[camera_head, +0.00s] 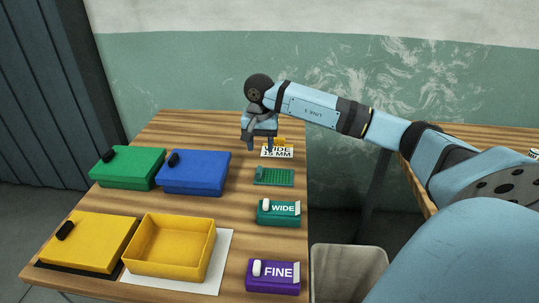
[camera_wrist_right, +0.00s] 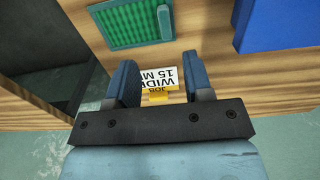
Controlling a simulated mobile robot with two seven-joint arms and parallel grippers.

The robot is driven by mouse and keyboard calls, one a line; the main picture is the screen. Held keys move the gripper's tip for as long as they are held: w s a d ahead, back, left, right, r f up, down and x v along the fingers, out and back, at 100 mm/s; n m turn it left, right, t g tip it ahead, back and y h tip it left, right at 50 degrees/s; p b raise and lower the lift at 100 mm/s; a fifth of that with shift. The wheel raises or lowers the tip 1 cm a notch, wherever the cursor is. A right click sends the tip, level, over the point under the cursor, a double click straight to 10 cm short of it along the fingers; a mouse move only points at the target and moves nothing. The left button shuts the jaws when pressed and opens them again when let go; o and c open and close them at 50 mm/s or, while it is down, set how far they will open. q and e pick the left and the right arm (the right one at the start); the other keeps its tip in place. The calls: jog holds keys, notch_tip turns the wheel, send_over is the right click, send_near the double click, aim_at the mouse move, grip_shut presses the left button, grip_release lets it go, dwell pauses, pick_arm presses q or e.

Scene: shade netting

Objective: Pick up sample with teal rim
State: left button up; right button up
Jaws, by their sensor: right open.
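The sample with teal rim (camera_head: 273,177) is a small flat green mesh piece lying on the wooden table, with a small raised tab at its left end. In the right wrist view the sample (camera_wrist_right: 128,22) lies beyond my fingertips, its tab (camera_wrist_right: 165,22) standing out pale green. My right gripper (camera_head: 257,145) is open and empty, above the table's far part, farther back than the sample. In the wrist view its two fingers (camera_wrist_right: 160,72) are apart with a card between them in the picture. My left gripper is not in view.
A "WIDE 15 MM" card (camera_head: 277,153) lies behind the sample. A teal "WIDE" box (camera_head: 279,213) and a purple "FINE" box (camera_head: 273,277) stand nearer. Green (camera_head: 128,168), blue (camera_head: 193,172) and yellow (camera_head: 88,241) lidded boxes and an open yellow box (camera_head: 170,247) stand left.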

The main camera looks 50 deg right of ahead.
aim_at(259, 170)
jog(key=f, duration=0.9)
jog(key=shift+w+a+f, duration=0.15)
jog(key=shift+w+a, duration=0.05)
jog(key=shift+a, duration=0.05)
grip_shut()
